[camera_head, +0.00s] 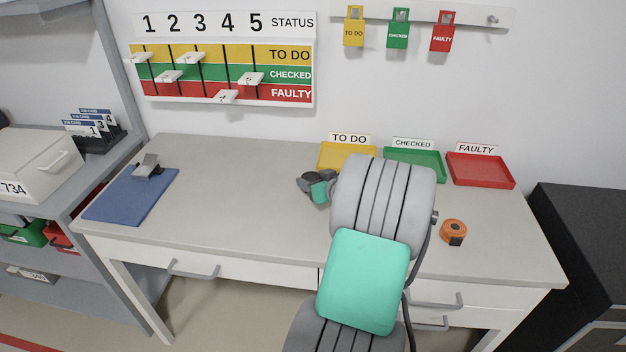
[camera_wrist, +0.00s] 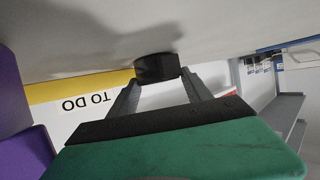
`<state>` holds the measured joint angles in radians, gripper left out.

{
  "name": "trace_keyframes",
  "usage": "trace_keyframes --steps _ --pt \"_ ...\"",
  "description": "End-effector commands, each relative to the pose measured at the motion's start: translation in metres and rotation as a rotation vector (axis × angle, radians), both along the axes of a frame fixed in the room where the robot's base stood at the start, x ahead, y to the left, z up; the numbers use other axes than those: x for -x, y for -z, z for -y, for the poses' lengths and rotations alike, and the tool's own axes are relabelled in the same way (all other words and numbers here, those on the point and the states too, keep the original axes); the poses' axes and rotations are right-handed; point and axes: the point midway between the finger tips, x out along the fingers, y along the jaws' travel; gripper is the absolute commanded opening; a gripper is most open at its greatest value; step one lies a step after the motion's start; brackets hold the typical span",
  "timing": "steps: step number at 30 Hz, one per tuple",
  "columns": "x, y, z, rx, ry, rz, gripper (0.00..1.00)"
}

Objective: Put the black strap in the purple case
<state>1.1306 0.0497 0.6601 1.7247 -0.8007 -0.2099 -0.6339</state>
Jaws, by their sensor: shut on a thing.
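The black strap (camera_wrist: 157,66) is a short, dark, rounded piece between the fingertips of my gripper (camera_wrist: 159,77) in the wrist view. My gripper is shut on it, close to the pale table surface. Two purple surfaces (camera_wrist: 22,155) at the left edge of the wrist view appear to belong to the purple case; most of it is cut off. The strap is apart from the purple. In the head view my arm hides the purple case, and I cannot make out the strap there.
Yellow (camera_head: 336,155), green (camera_head: 428,165) and red (camera_head: 482,170) trays line the table's back right. An orange tape measure (camera_head: 453,232) lies at the right. A blue clipboard (camera_head: 130,195) lies at the left. The table's middle left is clear. A black cabinet (camera_head: 590,260) stands right.

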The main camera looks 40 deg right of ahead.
Motion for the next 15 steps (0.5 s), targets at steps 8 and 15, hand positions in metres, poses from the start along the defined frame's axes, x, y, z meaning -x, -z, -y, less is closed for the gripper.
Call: trace_keyframes --steps 8,15 --pt "0.0001 0.0017 -0.0001 -0.001 0.000 0.000 0.67" --pt "0.0001 0.0001 -0.0001 -0.001 0.000 0.000 0.67"
